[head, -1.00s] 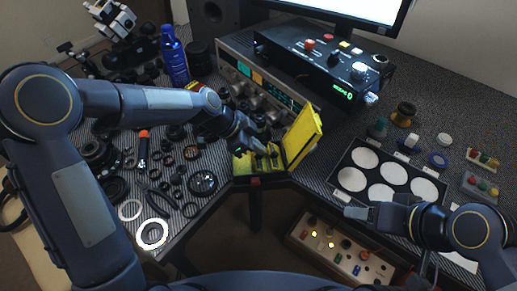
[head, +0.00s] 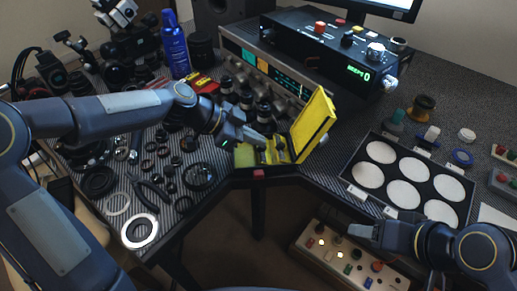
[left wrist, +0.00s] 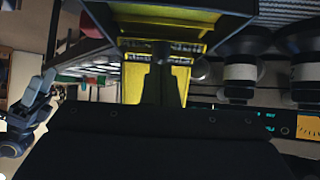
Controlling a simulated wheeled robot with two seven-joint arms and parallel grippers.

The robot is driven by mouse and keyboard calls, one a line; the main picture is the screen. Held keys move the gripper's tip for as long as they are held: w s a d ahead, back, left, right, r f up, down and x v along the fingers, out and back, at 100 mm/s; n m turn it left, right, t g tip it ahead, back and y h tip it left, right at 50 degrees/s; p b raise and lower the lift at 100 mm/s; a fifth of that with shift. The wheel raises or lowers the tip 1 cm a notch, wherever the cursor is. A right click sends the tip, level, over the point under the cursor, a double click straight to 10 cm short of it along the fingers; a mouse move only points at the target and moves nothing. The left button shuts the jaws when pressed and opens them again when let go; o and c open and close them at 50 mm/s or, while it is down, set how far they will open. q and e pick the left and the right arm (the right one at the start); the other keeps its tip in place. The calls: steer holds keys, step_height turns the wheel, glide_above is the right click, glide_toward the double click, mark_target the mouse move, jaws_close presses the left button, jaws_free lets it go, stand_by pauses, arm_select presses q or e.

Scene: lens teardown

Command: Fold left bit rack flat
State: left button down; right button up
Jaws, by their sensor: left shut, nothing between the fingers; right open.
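The yellow bit case (head: 314,122) stands open at the table's inner corner, its lid raised on the right. Small dark bit racks (head: 281,149) show in its tray; my left gripper partly covers them, so I cannot tell the left rack's angle. My left gripper (head: 264,142) is shut and empty, low over the case's left part. In the left wrist view its fingers (left wrist: 163,84) point at the yellow interior, in front of rows of metallic bits (left wrist: 165,47). I cannot tell whether they touch a rack. My right gripper (head: 356,234) is open and empty, in front of the right table.
Lens rings and small parts (head: 140,231) crowd the left table. An instrument with a lit display (head: 290,78) stands behind the case. A black tray with white discs (head: 404,195) lies on the right. A panel with coloured knobs (head: 340,258) sits low in front.

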mark_target(258, 149)
arm_select(q)
steer(key=shift+a+f+h+b, duration=0.75)
steer(key=shift+f+h+b, duration=0.35)
steer(key=shift+b, duration=2.8)
steer(key=shift+s+a+b, duration=0.15)
steer(key=shift+a+b, duration=0.15)
steer(key=shift+b, duration=0.55)
steer(key=shift+f, duration=0.1)
steer(key=shift+a+f, duration=0.1)
steer(key=shift+f, duration=0.05)
